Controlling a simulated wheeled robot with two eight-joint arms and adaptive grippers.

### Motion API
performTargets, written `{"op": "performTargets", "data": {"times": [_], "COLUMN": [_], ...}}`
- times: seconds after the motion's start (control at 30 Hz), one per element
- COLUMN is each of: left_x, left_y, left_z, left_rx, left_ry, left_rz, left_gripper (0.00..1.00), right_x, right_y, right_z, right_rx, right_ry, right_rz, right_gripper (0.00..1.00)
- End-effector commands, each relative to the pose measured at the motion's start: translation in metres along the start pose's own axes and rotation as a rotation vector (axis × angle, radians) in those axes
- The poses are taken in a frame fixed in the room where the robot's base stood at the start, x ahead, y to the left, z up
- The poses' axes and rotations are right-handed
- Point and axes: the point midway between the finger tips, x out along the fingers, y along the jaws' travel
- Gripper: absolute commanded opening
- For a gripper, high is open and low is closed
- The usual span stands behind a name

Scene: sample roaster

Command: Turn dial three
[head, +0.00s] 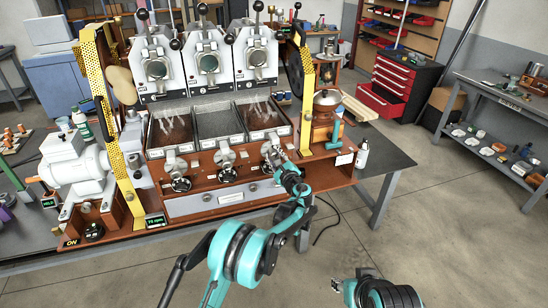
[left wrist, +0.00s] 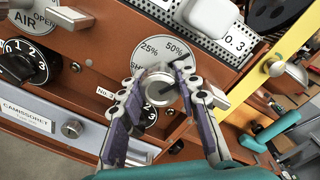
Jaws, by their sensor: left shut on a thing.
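Dial three is at the right end of the roaster's front row. The knob's setting cannot be read. My right gripper (head: 341,287) is low in the head view, away from the roaster; its jaw state is unclear.
Dial two (head: 228,175) and dial one (head: 181,184) are along the panel to the left. A silver drawer front (head: 226,198) lies below. A yellow upright (head: 306,100) and a white bottle (head: 362,154) are to the right. The floor in front is open.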

Motion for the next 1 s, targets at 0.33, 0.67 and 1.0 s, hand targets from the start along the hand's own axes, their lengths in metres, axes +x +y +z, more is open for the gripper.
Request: {"op": "performTargets", "data": {"times": [0.33,0.67,1.0], "left_x": [0.0,0.0,-0.0001], "left_y": [-0.0005,-0.0006,-0.0006], "left_z": [-0.0007,-0.0005,-0.0004], "left_rx": [0.304,0.491,0.556], "left_ry": [-0.019,-0.032,-0.036], "left_rz": [-0.005,-0.006,-0.007], "left_gripper": [0.02,0.02,0.02], "right_x": [0.0039,0.0058,0.0063], "right_y": [0.0,0.0,0.0], "right_z": [0.0028,0.0041,0.0045], "right_rx": [0.0,0.0,0.0], "right_ry": [0.0,0.0,0.0], "right_rz": [0.0,0.0,0.0], "right_gripper": [0.4,0.4,0.4]}}
